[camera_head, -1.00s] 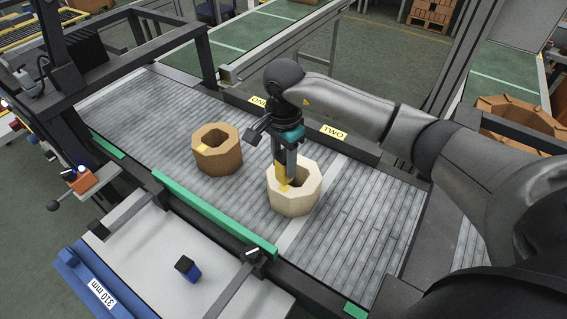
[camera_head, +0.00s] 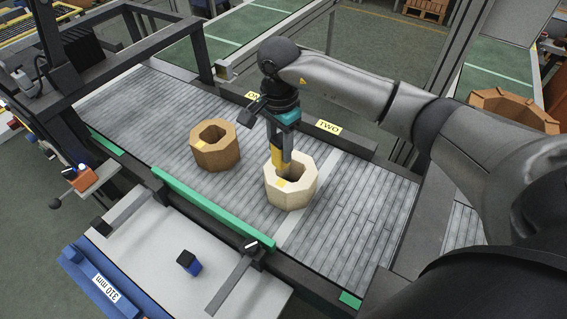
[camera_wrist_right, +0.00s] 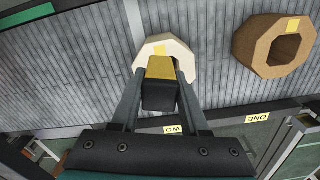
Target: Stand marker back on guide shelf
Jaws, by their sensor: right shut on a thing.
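My right gripper (camera_head: 279,148) is shut on a yellow marker (camera_head: 277,158) with a black end. The marker's lower tip is hard to separate from the ring. The white shelf (camera_head: 150,245) is at the lower left. A blue block with a black top (camera_head: 189,263) stands on it. My left gripper is not in view.
A brown octagonal ring (camera_head: 226,157) stands left of the pale one on the grey slatted conveyor. A green rail (camera_head: 205,205) and dark edge lie between conveyor and shelf. A grey bar (camera_head: 232,283) crosses the shelf's right part. A dark frame rises at the left.

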